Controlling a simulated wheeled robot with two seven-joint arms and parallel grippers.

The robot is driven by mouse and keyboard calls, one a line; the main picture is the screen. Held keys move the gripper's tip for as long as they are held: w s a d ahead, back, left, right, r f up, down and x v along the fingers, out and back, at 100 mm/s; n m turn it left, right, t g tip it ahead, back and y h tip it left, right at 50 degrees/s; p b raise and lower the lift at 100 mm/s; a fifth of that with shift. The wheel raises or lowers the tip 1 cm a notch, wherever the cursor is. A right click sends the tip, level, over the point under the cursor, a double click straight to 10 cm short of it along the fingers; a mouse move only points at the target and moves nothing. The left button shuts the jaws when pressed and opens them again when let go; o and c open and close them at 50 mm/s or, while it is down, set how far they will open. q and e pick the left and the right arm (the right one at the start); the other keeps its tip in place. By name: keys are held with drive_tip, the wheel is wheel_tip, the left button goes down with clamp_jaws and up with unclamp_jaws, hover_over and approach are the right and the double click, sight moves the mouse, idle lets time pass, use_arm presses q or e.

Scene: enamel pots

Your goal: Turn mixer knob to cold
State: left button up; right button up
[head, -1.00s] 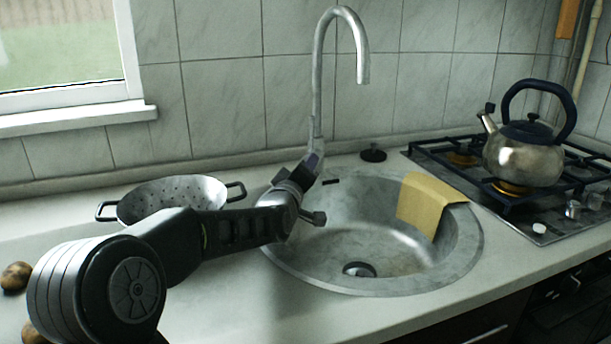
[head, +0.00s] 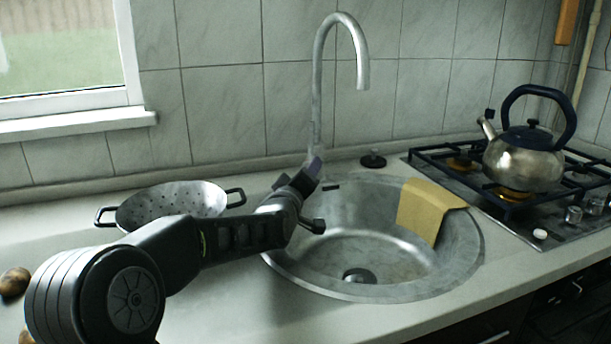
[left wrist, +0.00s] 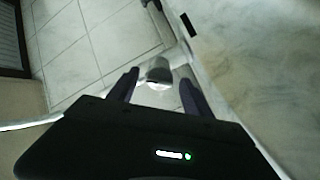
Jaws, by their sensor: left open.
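The mixer has a tall curved grey spout (head: 318,85) at the back of the round sink. Its base is mostly hidden behind my left gripper (head: 314,168) in the head view, and I cannot make out the knob there. In the left wrist view, a small grey rounded part, seemingly the mixer knob (left wrist: 158,71), shows between and just beyond the tips of my left gripper (left wrist: 160,85). The fingers are open, one on each side of it, and I cannot tell whether they touch it. My right gripper is not in view.
The steel sink (head: 285,272) has a yellow cloth (head: 428,208) over its right rim. A colander (head: 170,205) stands left of the sink. A black stopper (head: 373,160) sits behind it. A kettle (head: 522,160) stands on the gas hob at right. Potatoes (head: 14,282) lie far left.

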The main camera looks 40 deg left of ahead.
use_arm(q)
drive_tip(key=shift+s, duration=0.1)
drive_tip(key=v, duration=0.7)
drive_tip(key=shift+s+d, duration=0.15)
drive_tip(key=shift+s, duration=0.15)
